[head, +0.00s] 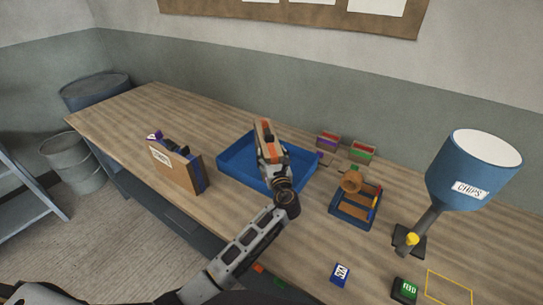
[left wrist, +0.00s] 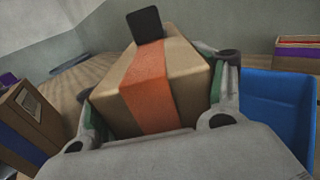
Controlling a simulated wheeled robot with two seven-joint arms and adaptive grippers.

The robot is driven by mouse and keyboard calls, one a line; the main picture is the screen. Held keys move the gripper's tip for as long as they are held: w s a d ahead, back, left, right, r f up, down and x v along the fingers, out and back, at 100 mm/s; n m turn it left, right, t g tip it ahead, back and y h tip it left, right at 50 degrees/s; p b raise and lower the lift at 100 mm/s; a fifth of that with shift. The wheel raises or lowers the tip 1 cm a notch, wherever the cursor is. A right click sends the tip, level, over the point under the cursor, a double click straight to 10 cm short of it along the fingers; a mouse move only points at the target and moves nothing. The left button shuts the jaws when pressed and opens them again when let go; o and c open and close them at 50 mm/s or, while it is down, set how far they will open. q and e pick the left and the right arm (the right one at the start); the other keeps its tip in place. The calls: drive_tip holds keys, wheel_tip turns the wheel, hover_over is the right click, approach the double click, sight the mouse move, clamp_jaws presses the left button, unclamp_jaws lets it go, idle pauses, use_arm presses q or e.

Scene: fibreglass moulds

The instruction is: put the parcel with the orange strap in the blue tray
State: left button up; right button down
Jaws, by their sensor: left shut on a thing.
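The parcel with the orange strap (head: 264,137) is a brown box with an orange band, held above the blue tray (head: 231,164) in the head view. My left gripper (head: 271,157) is shut on it. In the left wrist view the parcel (left wrist: 190,68) fills the space between the two fingers, and a dark flat piece stands up at its far end. The blue tray's wall (left wrist: 272,98) shows to the right and lower in that view. Whether the parcel touches the tray floor cannot be told. My right gripper is not in view.
Small red and green bins (head: 362,152) stand behind right. A wooden-and-blue holder (head: 350,210), a blue CHIPS lamp-shaped hopper (head: 466,178) and small labelled blocks (head: 340,274) lie to the right.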

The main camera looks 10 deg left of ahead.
use_arm(q)
drive_tip(key=shift+r, duration=0.1)
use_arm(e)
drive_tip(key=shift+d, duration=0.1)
use_arm(q)
drive_tip(key=o, duration=2)
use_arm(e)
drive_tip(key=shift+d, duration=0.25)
use_arm(q)
drive_tip(key=shift+s, duration=0.1)
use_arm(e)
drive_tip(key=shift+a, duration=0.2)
use_arm(q)
drive_tip(key=shift+v, duration=0.95)
drive_tip(key=b+v, duration=0.1)
drive_tip(key=v, duration=0.9)
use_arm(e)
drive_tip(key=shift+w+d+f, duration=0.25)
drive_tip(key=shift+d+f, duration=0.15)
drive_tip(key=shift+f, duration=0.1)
